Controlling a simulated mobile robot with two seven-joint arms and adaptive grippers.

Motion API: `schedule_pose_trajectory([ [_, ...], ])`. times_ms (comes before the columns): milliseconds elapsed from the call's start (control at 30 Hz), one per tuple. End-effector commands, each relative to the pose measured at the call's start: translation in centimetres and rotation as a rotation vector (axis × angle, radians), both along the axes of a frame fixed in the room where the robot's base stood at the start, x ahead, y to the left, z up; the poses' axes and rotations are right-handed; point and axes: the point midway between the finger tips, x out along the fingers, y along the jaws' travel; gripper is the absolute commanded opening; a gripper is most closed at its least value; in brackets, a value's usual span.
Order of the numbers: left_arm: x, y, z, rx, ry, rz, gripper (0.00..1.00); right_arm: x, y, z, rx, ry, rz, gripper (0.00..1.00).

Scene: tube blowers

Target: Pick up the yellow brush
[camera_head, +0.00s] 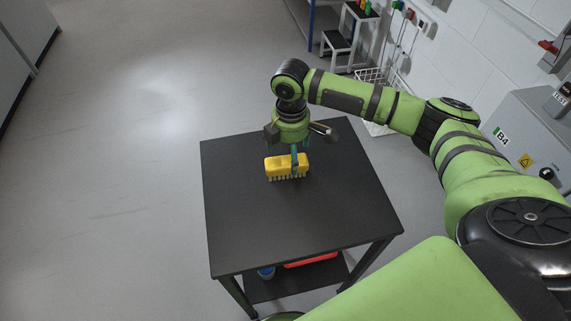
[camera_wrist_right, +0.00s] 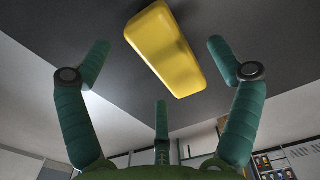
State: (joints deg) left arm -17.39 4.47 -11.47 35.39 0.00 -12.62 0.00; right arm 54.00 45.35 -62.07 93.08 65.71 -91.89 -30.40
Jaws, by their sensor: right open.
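The yellow brush (camera_head: 287,167) lies on the black table (camera_head: 300,218), its pale bristles facing down. My right gripper (camera_head: 287,148) is above and at the brush, pointing down, with one teal finger crossing in front of the brush's right part. In the right wrist view the brush (camera_wrist_right: 168,48) shows as a slanted yellow block between the spread teal fingers. The fingers are open, with gaps to the brush visible on both sides. I cannot tell how close the fingertips are to the tabletop. My left gripper is not in view.
A red item (camera_head: 311,260) and a blue item (camera_head: 266,272) are on the table's lower shelf. A white wire basket (camera_head: 376,127) and a step stool (camera_head: 337,42) stand behind at the right, near a grey cabinet (camera_head: 530,135). The tabletop around the brush and the floor at left are clear.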

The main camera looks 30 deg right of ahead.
Motion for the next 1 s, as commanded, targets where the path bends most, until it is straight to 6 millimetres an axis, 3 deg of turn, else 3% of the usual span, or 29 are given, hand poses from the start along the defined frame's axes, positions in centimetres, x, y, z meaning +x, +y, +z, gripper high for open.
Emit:
schedule_pose_trajectory([
  [300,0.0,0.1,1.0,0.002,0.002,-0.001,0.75,0.1,0.1,-4.2,-0.002,0.001,0.001,0.91],
  [567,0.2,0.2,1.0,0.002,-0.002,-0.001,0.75,0.2,0.2,-4.5,-0.001,-0.002,0.001,0.91],
  [733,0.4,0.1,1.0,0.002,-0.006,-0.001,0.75,0.2,0.2,-4.5,-0.001,-0.002,0.002,0.28],
  [1000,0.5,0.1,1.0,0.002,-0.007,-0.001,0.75,0.1,0.2,-4.5,-0.001,-0.002,0.002,0.28],
])
